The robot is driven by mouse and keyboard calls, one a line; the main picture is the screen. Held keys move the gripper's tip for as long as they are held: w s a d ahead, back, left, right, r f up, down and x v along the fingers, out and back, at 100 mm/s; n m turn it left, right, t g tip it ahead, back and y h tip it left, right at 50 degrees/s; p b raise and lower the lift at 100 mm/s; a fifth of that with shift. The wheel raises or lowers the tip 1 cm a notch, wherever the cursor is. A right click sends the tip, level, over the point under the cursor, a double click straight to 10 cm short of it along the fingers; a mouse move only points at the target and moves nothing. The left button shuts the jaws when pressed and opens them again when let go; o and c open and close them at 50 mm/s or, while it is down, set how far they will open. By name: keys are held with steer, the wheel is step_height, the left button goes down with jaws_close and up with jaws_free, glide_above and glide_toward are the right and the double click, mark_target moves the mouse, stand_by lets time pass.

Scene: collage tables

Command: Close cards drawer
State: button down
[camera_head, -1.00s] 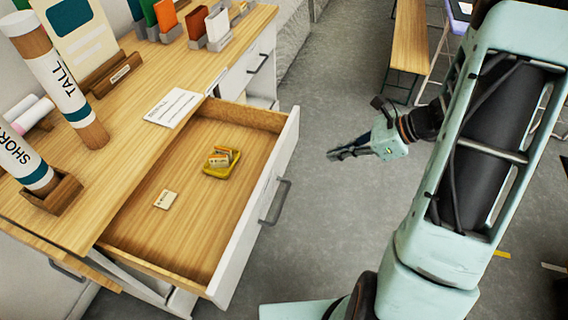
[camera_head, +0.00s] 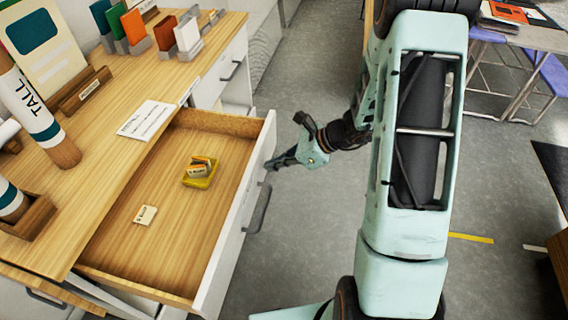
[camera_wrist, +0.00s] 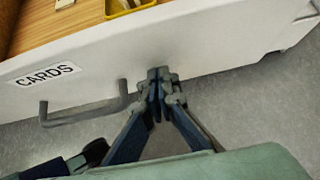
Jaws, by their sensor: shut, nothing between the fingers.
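The cards drawer (camera_head: 245,190) is pulled far out from the wooden table. Its white front carries a "CARDS" label (camera_wrist: 43,74) and a grey bar handle (camera_head: 258,208), which also shows in the wrist view (camera_wrist: 88,112). Inside lie a yellow tray (camera_head: 199,180) with small cards and one loose card (camera_head: 145,215). My gripper (camera_head: 272,165) is shut and empty at the outer side of the drawer front. In the wrist view its fingertips (camera_wrist: 160,76) are right of the handle, close to the front panel. I cannot tell whether they touch it.
The table top (camera_head: 110,135) holds a "TALL" tube (camera_head: 35,105), a white paper (camera_head: 148,120) and several coloured cards in holders (camera_head: 160,45). Another drawer (camera_head: 230,70) behind is closed. The grey floor (camera_head: 300,250) right of the open drawer is clear.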

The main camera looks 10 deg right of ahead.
steer(key=shift+a, duration=0.15)
glide_above(183, 161)
steer(key=shift+b, duration=0.3)
steer(key=shift+r, duration=0.15)
stand_by(0.3)
steer(key=shift+a+r, duration=0.1)
steer(key=shift+a, duration=0.05)
stand_by(0.3)
